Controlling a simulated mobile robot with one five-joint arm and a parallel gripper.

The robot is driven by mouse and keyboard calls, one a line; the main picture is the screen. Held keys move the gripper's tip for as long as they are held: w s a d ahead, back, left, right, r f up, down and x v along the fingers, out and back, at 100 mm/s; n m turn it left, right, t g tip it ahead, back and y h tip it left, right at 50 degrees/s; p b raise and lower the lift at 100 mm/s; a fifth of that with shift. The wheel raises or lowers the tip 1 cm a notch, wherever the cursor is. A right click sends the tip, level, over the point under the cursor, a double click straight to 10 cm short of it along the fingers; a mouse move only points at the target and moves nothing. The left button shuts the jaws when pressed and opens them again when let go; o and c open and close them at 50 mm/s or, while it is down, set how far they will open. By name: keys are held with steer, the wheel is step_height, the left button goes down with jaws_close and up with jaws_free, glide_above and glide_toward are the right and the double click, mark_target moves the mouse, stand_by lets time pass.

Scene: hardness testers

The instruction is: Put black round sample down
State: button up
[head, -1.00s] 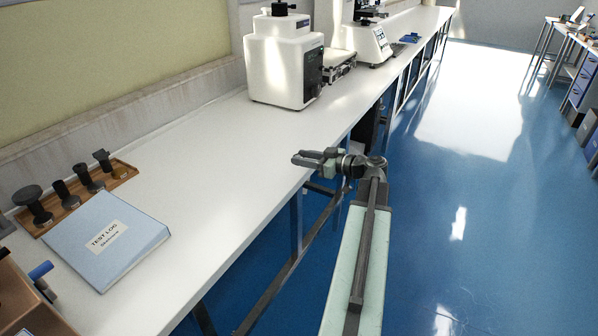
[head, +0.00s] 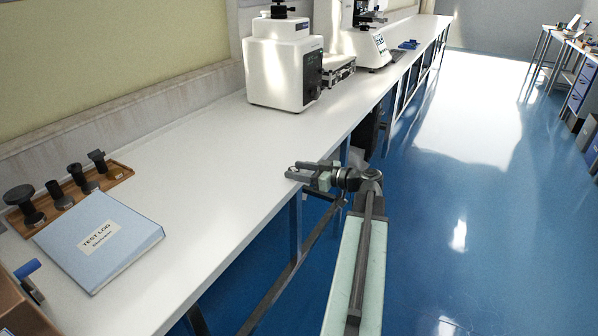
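My gripper (head: 303,172) is over the front edge of the white bench, at the middle of the head view. Its two fingers point left, with a pale strip showing between them. The fingers are small and partly overlap, so I cannot tell whether they are apart or hold something thin. I cannot make out a separate black round sample in or near the gripper.
A white bench (head: 190,180) runs away from me, its middle clear. A wooden tray (head: 119,172) with several dark round-topped pieces and a blue test log (head: 98,240) lie at left. A white tester (head: 284,65) stands behind the gripper. Blue floor lies to the right.

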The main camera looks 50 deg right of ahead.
steer(key=shift+r, duration=0.15)
steer(key=shift+s+d+r, duration=0.1)
steer(key=shift+s, duration=0.25)
steer(key=p+v, duration=0.2)
steer(key=v, duration=0.9)
steer(key=shift+s, duration=0.2)
